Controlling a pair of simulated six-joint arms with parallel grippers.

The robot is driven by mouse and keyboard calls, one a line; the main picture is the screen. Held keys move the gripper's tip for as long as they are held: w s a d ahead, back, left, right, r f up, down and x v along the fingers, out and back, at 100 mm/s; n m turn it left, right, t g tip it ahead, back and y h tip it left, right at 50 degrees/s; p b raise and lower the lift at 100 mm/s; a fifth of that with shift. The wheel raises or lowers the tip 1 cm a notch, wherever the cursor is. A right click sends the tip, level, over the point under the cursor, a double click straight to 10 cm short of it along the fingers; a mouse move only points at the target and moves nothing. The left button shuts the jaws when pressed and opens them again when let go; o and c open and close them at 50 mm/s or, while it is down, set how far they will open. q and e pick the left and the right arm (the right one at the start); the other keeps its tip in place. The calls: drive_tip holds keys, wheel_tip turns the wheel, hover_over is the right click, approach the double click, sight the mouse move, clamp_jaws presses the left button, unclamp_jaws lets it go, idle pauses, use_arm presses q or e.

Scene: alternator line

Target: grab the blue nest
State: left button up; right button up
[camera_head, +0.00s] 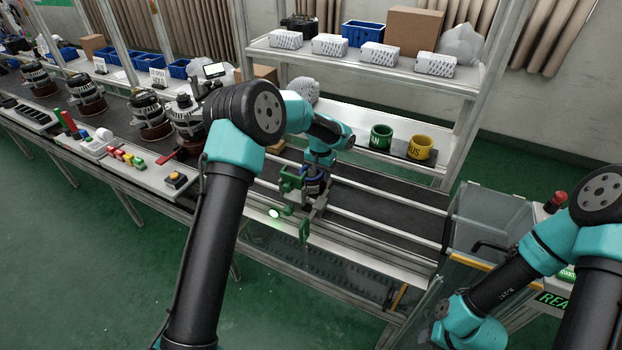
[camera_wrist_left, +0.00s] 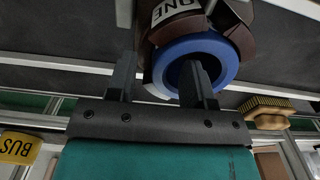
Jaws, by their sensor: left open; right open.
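The blue nest (camera_wrist_left: 192,45) is a round blue ring-shaped cup with a dark opening in the left wrist view. It sits against a brown curved holder with a label reading "ONE". My left gripper (camera_wrist_left: 157,62) is open around the near side of the nest's rim: one finger overlaps the opening, the other lies outside to the left. I cannot tell whether either finger touches the wall. In the head view my left gripper (camera_head: 314,190) is low over the line beside the rails, and the nest is mostly hidden there. My right arm shows at the right, with its gripper out of view.
A green cup (camera_head: 381,137) and a yellow cup (camera_head: 420,147) stand on the shelf behind. Alternators (camera_head: 150,115) line the conveyor at left. A clear-walled box (camera_head: 490,225) stands at right. A brush (camera_wrist_left: 267,112) lies near the nest in the wrist view.

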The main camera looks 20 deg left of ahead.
use_arm(q)
drive_tip(key=shift+c, duration=0.3)
clamp_jaws()
drive_tip(key=shift+r, duration=0.1)
wheel_tip(320, 180, up, 10)
idle(0.6)
idle(0.4)
